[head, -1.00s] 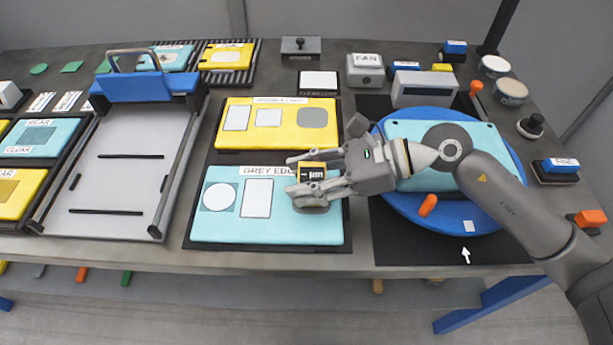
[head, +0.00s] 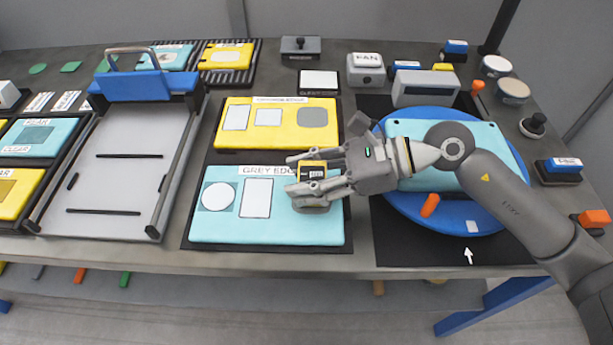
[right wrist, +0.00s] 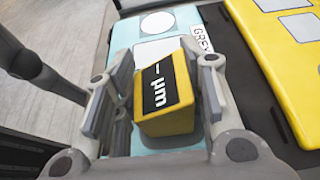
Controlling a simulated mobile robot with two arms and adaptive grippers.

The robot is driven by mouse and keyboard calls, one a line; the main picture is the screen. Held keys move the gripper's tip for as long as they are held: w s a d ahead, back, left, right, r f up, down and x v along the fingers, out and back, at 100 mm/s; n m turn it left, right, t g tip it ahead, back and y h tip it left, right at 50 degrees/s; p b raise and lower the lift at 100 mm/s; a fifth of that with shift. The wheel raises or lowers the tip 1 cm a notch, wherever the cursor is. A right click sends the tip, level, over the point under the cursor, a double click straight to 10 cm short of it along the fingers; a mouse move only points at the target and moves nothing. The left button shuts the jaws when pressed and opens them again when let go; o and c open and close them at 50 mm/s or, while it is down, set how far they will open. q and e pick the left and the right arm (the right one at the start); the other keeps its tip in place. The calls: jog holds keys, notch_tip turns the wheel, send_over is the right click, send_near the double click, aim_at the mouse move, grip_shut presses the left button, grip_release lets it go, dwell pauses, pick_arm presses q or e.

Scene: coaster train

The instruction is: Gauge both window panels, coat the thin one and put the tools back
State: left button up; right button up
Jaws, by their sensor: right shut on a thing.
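My right gripper (head: 304,176) is shut on a yellow and black gauge (head: 315,170), over the right part of the cyan panel marked GREY EDGE (head: 225,228). In the right wrist view the gauge (right wrist: 165,95) sits between the fingers, its dark display reading "– µm". I cannot tell if its underside touches the panel. A yellow panel (head: 275,141) lies just behind. Both panels have pale patches. Another cyan panel (head: 405,130) lies on the blue turntable (head: 400,215), partly hidden by my right arm. My left gripper is not in view.
A grey tray with a blue clamp bar (head: 145,87) stands to the left. A box marked FAN (head: 366,68), a grey box (head: 425,89) and a small white plate (head: 318,82) are behind. Blue blocks (head: 562,168) and round pots line the right side.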

jog(key=shift+f, duration=0.2)
dwell(0.5)
jog(key=o, duration=1.2)
jog(key=shift+o, duration=0.2)
jog(key=shift+r+p, duration=1.25)
jog(key=shift+r, duration=1.8)
